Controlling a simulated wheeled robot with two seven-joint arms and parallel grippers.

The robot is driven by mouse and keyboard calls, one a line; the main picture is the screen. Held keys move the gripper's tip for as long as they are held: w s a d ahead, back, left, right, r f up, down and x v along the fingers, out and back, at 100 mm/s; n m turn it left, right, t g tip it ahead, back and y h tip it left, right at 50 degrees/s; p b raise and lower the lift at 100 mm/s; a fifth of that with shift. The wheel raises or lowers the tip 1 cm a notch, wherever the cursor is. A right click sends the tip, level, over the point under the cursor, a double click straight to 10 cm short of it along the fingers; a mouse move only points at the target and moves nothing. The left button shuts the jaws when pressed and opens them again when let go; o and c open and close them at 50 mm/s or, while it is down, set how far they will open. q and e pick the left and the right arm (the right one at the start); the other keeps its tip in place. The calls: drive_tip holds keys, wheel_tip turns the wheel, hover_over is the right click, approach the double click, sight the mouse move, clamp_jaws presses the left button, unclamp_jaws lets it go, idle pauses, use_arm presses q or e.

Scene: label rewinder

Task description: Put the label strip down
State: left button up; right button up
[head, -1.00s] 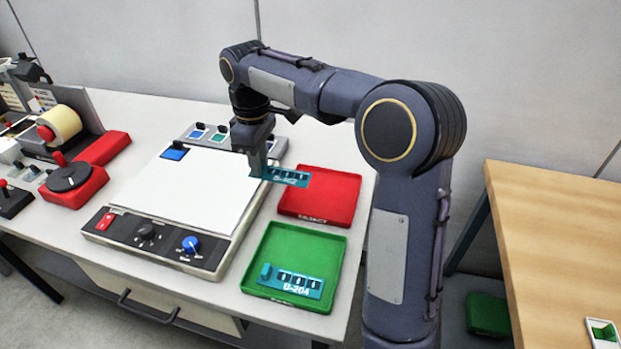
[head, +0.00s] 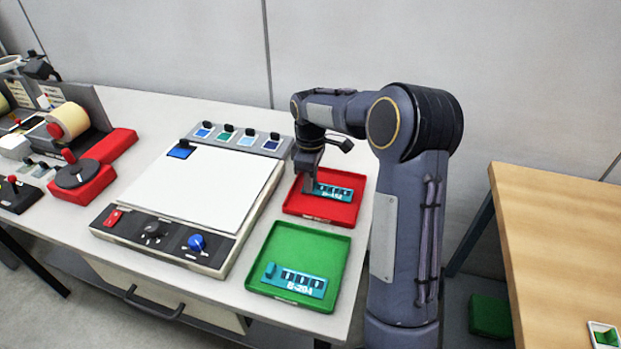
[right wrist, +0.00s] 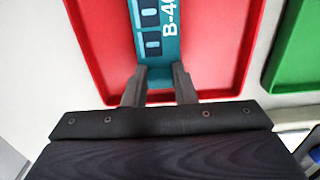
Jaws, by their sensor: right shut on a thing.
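A teal label strip (head: 334,191) with dark squares and white print is over the red tray (head: 320,214). My right gripper (head: 307,186) is shut on the strip's left end. In the right wrist view, the strip (right wrist: 160,50) runs away from between the two fingertips (right wrist: 160,78), with the red tray (right wrist: 100,50) beneath it. I cannot tell whether the strip touches the tray floor. A second teal strip (head: 296,280) lies in the green tray (head: 300,243). My left gripper does not show.
A flat machine with a white top (head: 195,185) and knobs stands left of the trays. Behind it is a grey panel with several coloured swatches (head: 237,139). A label roll device (head: 70,122) stands at the far left. A wooden table (head: 560,220) is at the right.

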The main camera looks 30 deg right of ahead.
drive_tip(key=shift+f, duration=0.15)
drive_tip(key=o, duration=1)
drive_tip(key=shift+c, duration=0.2)
wheel_tip(320, 180, up, 12)
drive_tip(key=s+a+r+m+t+y, duration=0.1)
drive_tip(key=s+a+r+m+t, duration=0.2)
drive_tip(key=s, duration=0.5)
drive_tip(key=s+a+f+m+t+y, duration=0.1)
drive_tip(key=s+a+f+m, duration=0.2)
drive_tip(key=s+a, duration=0.3)
drive_tip(key=s+a+f+m+t+y, duration=0.1)
drive_tip(key=s+a+f+m, duration=0.2)
drive_tip(key=s+a, duration=0.4)
drive_tip(key=s+f, duration=0.1)
drive_tip(key=s, duration=0.5)
drive_tip(key=shift+s+a+f+m+t+y, duration=0.2)
drive_tip(key=shift+m+t+y, duration=0.1)
drive_tip(key=shift+y, duration=0.1)
